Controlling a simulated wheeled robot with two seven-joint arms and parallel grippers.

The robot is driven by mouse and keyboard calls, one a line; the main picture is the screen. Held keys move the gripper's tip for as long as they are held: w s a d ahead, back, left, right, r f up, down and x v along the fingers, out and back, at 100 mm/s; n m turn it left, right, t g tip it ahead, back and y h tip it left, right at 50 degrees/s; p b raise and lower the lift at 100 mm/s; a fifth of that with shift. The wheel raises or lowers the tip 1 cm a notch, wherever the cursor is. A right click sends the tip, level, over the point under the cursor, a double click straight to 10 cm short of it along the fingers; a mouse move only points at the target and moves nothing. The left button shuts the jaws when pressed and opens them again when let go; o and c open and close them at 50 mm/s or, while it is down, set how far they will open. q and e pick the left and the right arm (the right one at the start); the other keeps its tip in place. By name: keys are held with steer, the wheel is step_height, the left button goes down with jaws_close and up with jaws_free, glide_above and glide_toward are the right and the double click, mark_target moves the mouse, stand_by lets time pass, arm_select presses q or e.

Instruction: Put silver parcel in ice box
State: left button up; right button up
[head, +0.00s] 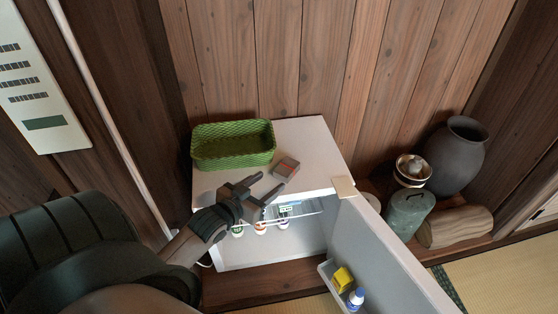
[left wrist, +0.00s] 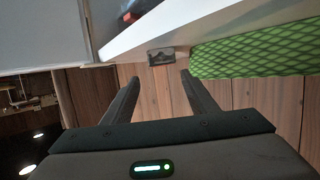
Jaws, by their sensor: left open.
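The silver parcel (head: 286,167), a small grey box with a reddish edge, lies on top of the white ice box (head: 313,150). In the left wrist view the parcel (left wrist: 161,56) looks dark and sits beyond the gap between the fingertips. The ice box's door (head: 385,255) stands open, and several small containers show on its inside shelf. My left gripper (head: 270,183) is open and empty, near the top's front edge, with its fingers pointing towards the parcel but apart from it. It also shows in the left wrist view (left wrist: 160,78). My right gripper is not in view.
A green woven basket (head: 232,158) stands on the ice box, left of the parcel. The door shelf holds a yellow item (head: 343,279) and a blue-white bottle (head: 355,299). A dark vase (head: 458,155), a green canister (head: 408,212) and a log (head: 456,227) stand at the right.

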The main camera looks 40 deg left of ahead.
arm_select(q)
steer(key=s+d+f+m+g+h, duration=0.1)
steer(key=s+d+f+g+h, duration=0.1)
steer(key=s+d, duration=0.7)
steer(key=s+d+f+m+g+h, duration=0.2)
steer(key=s+d+f+g, duration=0.3)
steer(key=s+d, duration=0.5)
steer(key=d+f, duration=0.2)
steer(key=d, duration=0.5)
steer(key=shift+s+d+f, duration=0.15)
steer(key=shift+s+d, duration=0.1)
steer(key=shift+s, duration=0.05)
steer(key=shift+o, duration=0.2)
